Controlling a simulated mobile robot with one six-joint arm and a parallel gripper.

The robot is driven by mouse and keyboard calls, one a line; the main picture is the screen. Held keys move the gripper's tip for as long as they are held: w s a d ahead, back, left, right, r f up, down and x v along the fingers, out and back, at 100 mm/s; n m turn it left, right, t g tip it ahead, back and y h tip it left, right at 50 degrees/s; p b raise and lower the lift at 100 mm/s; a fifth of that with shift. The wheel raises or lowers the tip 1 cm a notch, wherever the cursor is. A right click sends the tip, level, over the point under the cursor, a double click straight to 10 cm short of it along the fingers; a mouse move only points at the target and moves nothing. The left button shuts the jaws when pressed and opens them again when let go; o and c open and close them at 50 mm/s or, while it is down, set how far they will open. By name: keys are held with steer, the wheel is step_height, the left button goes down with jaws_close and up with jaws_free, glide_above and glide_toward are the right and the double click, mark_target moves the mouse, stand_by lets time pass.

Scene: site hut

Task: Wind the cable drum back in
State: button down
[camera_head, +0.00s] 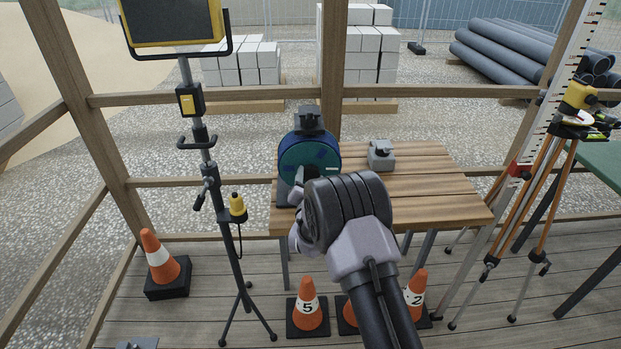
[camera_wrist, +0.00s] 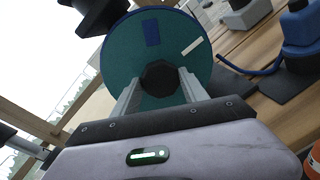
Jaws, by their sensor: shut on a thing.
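The cable drum (camera_head: 310,152) is a blue-green disc on a dark stand at the left end of the wooden table (camera_head: 440,190). In the wrist view the drum (camera_wrist: 120,55) faces me, with a blue patch, a white strip and a dark central knob (camera_wrist: 160,76). My gripper (camera_wrist: 158,84) has its two grey fingers on either side of this knob and is shut on it. A blue cable (camera_wrist: 250,70) runs from the drum's right side towards a blue object (camera_wrist: 300,30).
A grey box-like device (camera_head: 381,155) stands on the table, right of the drum. A lamp stand (camera_head: 228,225) is left of the table. Orange cones (camera_head: 308,310) stand in front and below. A tripod (camera_head: 545,200) is at the right. The table's right half is clear.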

steer(key=shift+n, duration=0.5)
stand_by(0.3)
steer(key=c, duration=0.6)
jaws_free()
steer(key=s+a+p, duration=0.2)
steer(key=s+p, duration=0.1)
steer(key=s, duration=1.4)
steer(key=shift+s+r, duration=0.15)
steer(key=shift+r, duration=0.25)
